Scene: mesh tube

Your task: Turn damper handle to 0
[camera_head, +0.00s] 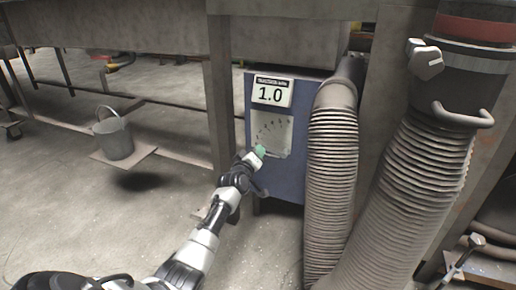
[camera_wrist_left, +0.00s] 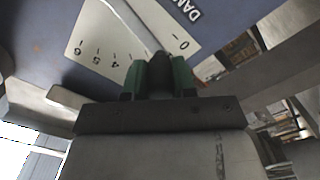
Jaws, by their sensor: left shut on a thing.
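The damper panel is a pale plate with a numbered scale (camera_head: 273,130) on the front of a blue cabinet (camera_head: 292,184). The plate also shows in the left wrist view (camera_wrist_left: 100,38), turned round, with 4, 5, 6 on one side and 0 on the other. My left gripper (camera_head: 260,151) reaches the lower left part of the plate. Its green fingers (camera_wrist_left: 160,75) are shut on the dark damper handle (camera_wrist_left: 159,60), which shows only in part between them. In the head view the gripper hides the handle. My right gripper is not in view.
A sign reading 1.0 (camera_head: 271,93) is above the scale. A ribbed grey hose (camera_head: 333,190) stands just right of the cabinet, and a larger one (camera_head: 405,190) beyond it. A table leg (camera_head: 219,110) is close on the left. A bucket (camera_head: 114,138) stands farther left; the floor between is open.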

